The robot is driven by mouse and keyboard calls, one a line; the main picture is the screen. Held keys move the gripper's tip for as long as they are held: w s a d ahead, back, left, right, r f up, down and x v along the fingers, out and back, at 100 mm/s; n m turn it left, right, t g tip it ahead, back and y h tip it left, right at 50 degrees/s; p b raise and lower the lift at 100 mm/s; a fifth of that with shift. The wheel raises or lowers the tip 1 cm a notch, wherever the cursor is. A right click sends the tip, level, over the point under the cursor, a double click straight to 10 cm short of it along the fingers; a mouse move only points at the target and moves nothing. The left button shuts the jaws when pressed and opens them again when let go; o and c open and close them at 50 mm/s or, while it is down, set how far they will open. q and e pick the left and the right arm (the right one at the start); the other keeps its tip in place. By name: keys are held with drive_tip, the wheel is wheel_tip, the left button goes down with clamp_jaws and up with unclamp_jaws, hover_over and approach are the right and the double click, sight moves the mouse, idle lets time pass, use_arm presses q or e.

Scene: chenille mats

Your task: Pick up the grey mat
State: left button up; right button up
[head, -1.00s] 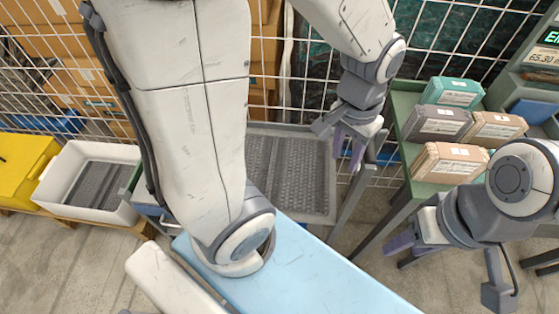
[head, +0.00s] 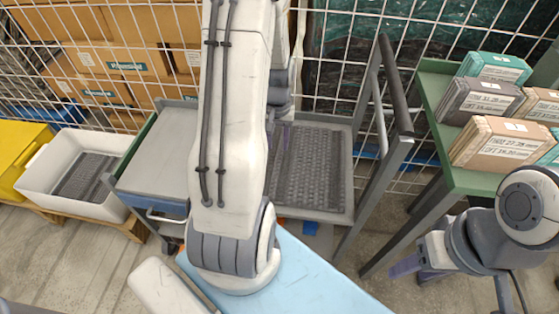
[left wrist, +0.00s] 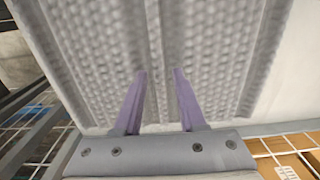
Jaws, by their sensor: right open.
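A grey mat (head: 309,168) with a bumpy, ribbed surface lies flat in the grey tray of a cart. My left arm covers its left part in the head view. In the left wrist view the bumpy grey surface (left wrist: 215,60) fills the upper part, with a seam down the middle. My left gripper (left wrist: 157,75) is open, its two purple fingers apart with nothing seen between them, in front of that surface; I cannot tell whether they touch. In the head view it is mostly hidden behind my arm. My right gripper (head: 412,266) is open and empty, below the green table.
A similar grey mat lies in a white bin (head: 46,184) at left, beside a yellow crate (head: 22,150). Several labelled blocks, one grey (head: 478,101), sit on the green table (head: 437,90). The cart has an upright rail (head: 392,85). A light blue surface (head: 310,275) is in front.

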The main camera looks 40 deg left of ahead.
sight(279, 156)
use_arm(q)
drive_tip(key=f, duration=0.1)
drive_tip(key=f+b, duration=0.1)
drive_tip(key=f, duration=0.1)
drive_tip(key=f+b, duration=0.1)
drive_tip(key=f, duration=0.1)
drive_tip(key=shift+w+f, duration=0.15)
drive_tip(key=shift+w, duration=0.1)
drive_tip(key=shift+c, duration=0.3)
clamp_jaws()
